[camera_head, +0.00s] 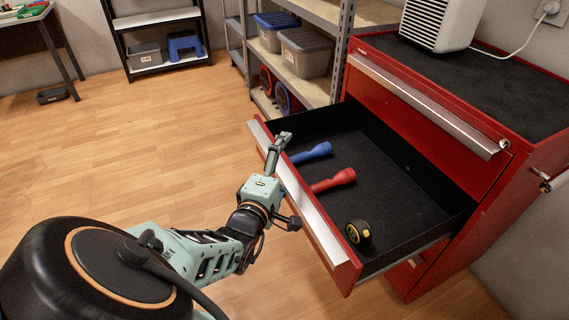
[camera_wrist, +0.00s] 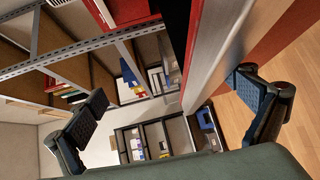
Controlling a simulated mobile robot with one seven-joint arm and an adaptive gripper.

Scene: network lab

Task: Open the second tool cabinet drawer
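The red tool cabinet (camera_head: 508,190) stands at the right in the head view. Its top drawer (camera_head: 425,107) is shut. The second drawer (camera_head: 318,222), just below it, is pulled far out, showing a black-lined inside. A blue flashlight (camera_head: 312,153), a red flashlight (camera_head: 334,181) and a black-and-yellow tape measure (camera_head: 358,233) lie in it. My gripper (camera_head: 285,180) is at the drawer's front edge, its fingers spread wide along the silver handle strip. In the wrist view, my gripper (camera_wrist: 175,103) is open, with the drawer's edge (camera_wrist: 217,55) showing between the fingers. Contact with the drawer is unclear.
A white appliance (camera_head: 442,22) with a cord stands on the cabinet top. A metal shelf (camera_head: 338,45) with grey bins (camera_head: 306,52) stands behind the drawer. A black rack (camera_head: 160,20) is at the back. The wooden floor (camera_head: 130,150) at left is clear.

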